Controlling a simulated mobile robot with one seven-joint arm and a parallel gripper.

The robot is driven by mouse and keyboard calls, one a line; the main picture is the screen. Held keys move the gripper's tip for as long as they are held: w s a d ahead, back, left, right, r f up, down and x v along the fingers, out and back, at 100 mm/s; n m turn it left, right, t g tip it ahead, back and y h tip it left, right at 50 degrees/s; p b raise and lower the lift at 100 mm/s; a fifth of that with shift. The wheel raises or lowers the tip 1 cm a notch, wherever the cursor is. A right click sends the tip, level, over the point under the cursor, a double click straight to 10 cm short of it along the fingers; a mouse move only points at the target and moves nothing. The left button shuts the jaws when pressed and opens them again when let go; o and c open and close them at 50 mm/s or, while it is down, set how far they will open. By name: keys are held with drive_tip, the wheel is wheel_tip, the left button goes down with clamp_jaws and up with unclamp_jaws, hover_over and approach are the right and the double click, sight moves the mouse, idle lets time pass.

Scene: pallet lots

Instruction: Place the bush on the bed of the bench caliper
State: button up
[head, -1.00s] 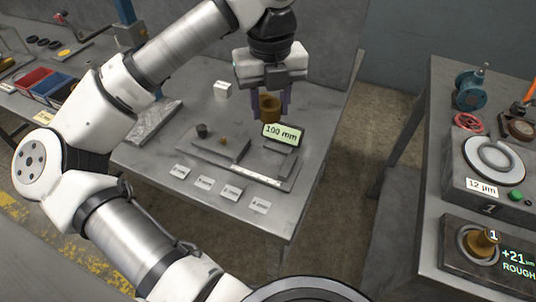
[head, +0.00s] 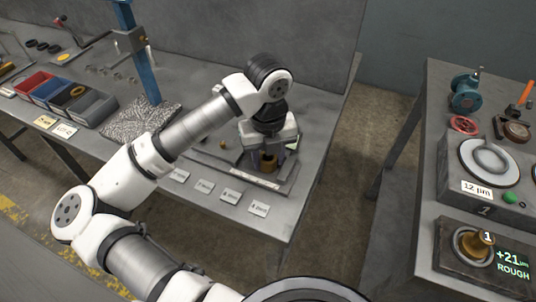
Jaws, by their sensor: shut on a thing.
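The bush (head: 268,162) is a brass-brown ring in the head view. My gripper (head: 265,160) points down and is shut on it. Bush and gripper are over the front part of the bench caliper (head: 284,186), a flat grey device on the table with a pale scale strip along its front edge. My wrist and arm hide most of the caliper and its display. I cannot tell whether the bush touches the caliper's bed.
Several small white label cards (head: 230,195) lie along the table front. A blue post stand (head: 143,60) and coloured bins (head: 60,92) are at left. On the right bench stand a gauge with a ring (head: 487,163) and a roughness tester (head: 482,246).

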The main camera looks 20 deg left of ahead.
drive_tip(key=shift+f+b, duration=0.2)
drive_tip(key=shift+b, duration=0.1)
drive_tip(key=o, duration=0.8)
drive_tip(key=shift+r, duration=0.15)
drive_tip(key=shift+r+p, duration=0.25)
drive_tip(key=shift+p, duration=0.2)
wheel_tip(320, 180, up, 12)
drive_tip(key=shift+f+b, duration=0.15)
drive_tip(key=shift+b, duration=0.65)
